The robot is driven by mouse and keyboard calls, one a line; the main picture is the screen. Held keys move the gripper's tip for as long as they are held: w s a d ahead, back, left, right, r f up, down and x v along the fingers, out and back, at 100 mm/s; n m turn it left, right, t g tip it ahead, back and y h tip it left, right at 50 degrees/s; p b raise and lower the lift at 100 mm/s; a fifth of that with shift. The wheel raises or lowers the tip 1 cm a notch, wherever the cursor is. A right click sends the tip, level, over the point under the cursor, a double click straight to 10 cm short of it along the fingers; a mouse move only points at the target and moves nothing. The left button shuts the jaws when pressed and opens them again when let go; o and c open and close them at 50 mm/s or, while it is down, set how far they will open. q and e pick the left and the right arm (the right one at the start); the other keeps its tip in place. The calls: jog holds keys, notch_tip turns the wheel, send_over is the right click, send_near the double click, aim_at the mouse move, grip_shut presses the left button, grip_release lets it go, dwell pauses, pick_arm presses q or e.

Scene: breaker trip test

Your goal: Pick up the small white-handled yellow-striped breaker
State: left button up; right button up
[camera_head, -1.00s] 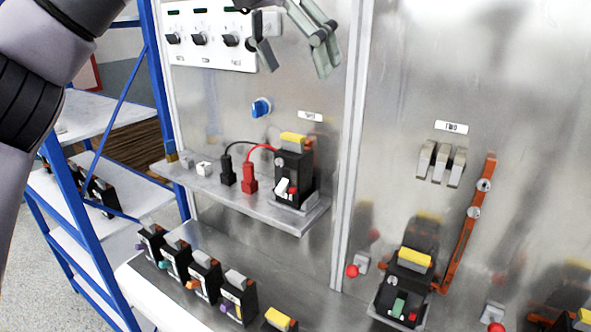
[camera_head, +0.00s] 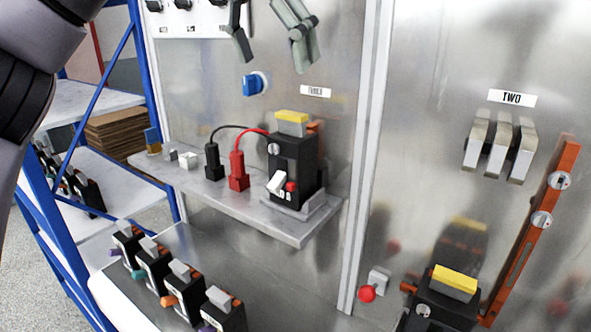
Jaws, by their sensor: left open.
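A small black breaker (camera_head: 293,160) with a yellow-striped top and a white handle stands upright on a narrow grey wall shelf (camera_head: 272,224). A red button shows beside its handle. A red plug (camera_head: 238,170) and a black plug (camera_head: 213,161) stand just left of it on the shelf, joined by leads that run toward the breaker. My left gripper (camera_head: 270,45) hangs at the top of the picture, open and empty, above the breaker and apart from it. Its upper part is cut off by the frame. My right gripper is not in view.
Several black breakers (camera_head: 153,268) with grey tops line the lower counter. Another yellow-topped breaker (camera_head: 455,281) is at the lower right, below the label TWO (camera_head: 512,98). A blue knob (camera_head: 255,84) is on the panel. Blue shelving (camera_head: 135,60) stands at left.

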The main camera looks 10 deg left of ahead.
aim_at(290, 116)
pick_arm(q)
jog(key=p+x, duration=0.2)
jog(key=x, duration=0.8)
jog(key=shift+s+f, duration=0.1)
jog(key=p+x, duration=0.2)
jog(key=x, duration=0.1)
jog(key=p+x, duration=0.1)
jog(key=shift+a+f, duration=0.2)
jog(key=shift+a, duration=0.05)
jog(key=shift+w+d+f, duration=0.1)
jog(key=shift+w+f, duration=0.2)
jog(key=shift+f, duration=0.2)
jog(key=shift+s+r, duration=0.1)
jog(key=c, duration=0.3)
grip_shut()
